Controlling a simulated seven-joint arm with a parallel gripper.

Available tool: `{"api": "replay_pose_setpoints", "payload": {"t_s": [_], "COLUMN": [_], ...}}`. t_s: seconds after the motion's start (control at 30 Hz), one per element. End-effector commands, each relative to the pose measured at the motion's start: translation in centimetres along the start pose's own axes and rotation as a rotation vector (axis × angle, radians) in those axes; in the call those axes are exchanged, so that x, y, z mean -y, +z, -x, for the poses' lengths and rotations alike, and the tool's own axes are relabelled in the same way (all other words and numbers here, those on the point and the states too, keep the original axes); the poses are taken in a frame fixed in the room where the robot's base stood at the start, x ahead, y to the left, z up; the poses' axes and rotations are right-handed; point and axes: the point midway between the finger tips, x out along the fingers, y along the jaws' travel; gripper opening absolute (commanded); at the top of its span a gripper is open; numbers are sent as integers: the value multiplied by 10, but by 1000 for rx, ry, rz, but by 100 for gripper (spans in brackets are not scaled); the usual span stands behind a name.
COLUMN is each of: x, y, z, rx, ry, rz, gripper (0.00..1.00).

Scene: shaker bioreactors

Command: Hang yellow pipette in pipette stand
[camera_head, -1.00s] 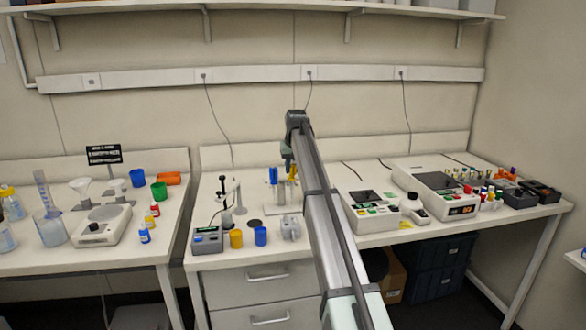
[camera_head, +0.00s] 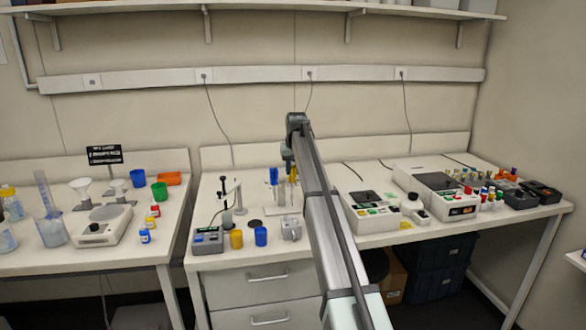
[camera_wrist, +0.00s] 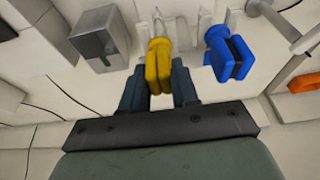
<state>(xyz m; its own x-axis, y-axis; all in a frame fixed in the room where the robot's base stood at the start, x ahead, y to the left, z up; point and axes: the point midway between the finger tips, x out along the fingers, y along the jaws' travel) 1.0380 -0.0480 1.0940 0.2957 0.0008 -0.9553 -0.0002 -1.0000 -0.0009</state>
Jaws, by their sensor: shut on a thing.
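The yellow pipette (camera_wrist: 158,62) is between the two fingers of my gripper (camera_wrist: 160,88) in the wrist view, and the fingers are shut on it. In the head view the yellow pipette (camera_head: 293,173) shows as a small patch beside my arm. A blue pipette (camera_wrist: 230,52) is just to its right in the wrist view and also shows in the head view (camera_head: 273,177). The pale pipette stand (camera_head: 283,205) is on the bench under the pipettes. My arm hides part of the stand. I cannot tell whether the yellow pipette touches the stand.
A grey block-like device (camera_wrist: 100,38) is left of the pipette in the wrist view. A white instrument (camera_head: 368,210) is right of my arm.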

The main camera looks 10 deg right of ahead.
Motion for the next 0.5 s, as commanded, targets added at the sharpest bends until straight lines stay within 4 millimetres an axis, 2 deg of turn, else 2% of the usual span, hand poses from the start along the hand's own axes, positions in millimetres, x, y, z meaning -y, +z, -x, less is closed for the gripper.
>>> {"api": "replay_pose_setpoints", "payload": {"t_s": [0.43,0.47,0.5], "x": [0,0,0], "y": [1,1,1], "z": [-3,-3,-3], "rx": [0,0,0], "ry": [0,0,0], "rz": [0,0,0], "gripper": [0,32,36]}}
